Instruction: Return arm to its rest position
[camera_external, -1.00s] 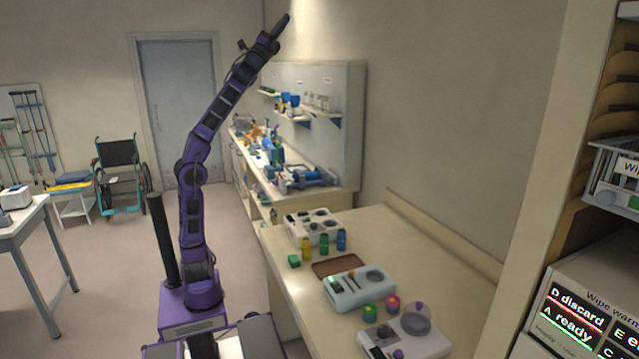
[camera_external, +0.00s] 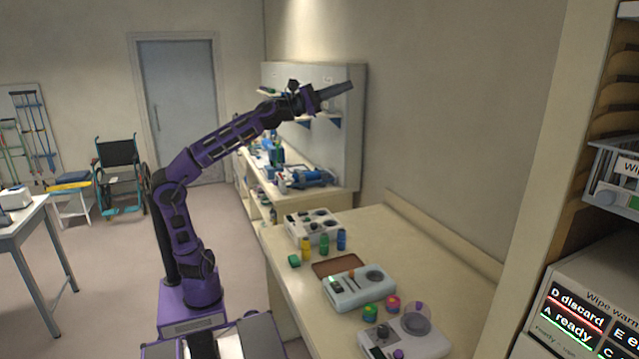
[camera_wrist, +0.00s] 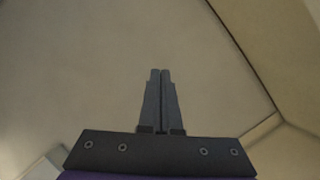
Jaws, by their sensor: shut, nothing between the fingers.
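My gripper (camera_external: 336,90) is at the end of my purple arm, raised well above the counters and pointing right, tilted slightly up. In the wrist view my gripper (camera_wrist: 160,72) shows its two dark fingers together with nothing between them. Plain beige surfaces fill the view beyond the fingers. The arm reaches up from its base and bends over to the right, in front of the back shelf board.
The near counter (camera_external: 400,235) holds a light blue device (camera_external: 352,294), a white device (camera_external: 312,226), a brown tray (camera_external: 338,265) and several coloured jars. A rear bench carries a blue device (camera_external: 308,178). A wheelchair (camera_external: 120,170) stands left. The air around my gripper looks clear.

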